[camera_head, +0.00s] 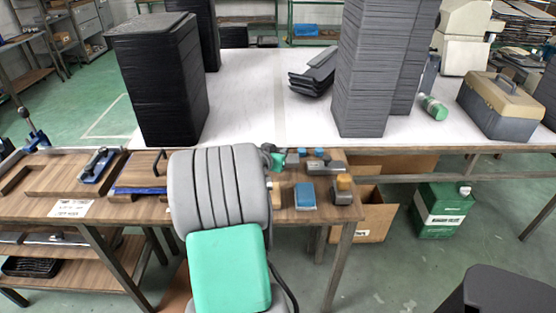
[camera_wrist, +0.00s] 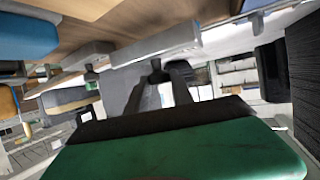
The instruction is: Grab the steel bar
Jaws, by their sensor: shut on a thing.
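In the wrist view, my gripper (camera_wrist: 157,74) reaches up from its green body, with two dark fingers coming together at their tips. They are shut on a pale grey steel bar (camera_wrist: 165,48) that lies slantwise across the fingertips. The exact contact is small and hard to make out. The bar is close to the underside of a brown wooden surface in this view. In the head view, my grey and green arm covers the middle of the wooden bench, and I cannot make out the gripper or the held bar there.
The wooden bench (camera_head: 120,207) holds a blue block (camera_head: 305,196), a blue-handled tool (camera_head: 97,165) and small parts right of my arm. Behind it, a white table (camera_head: 260,110) carries tall stacks of dark trays (camera_head: 365,70) and a toolbox (camera_head: 500,105). A green container (camera_head: 442,210) stands below.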

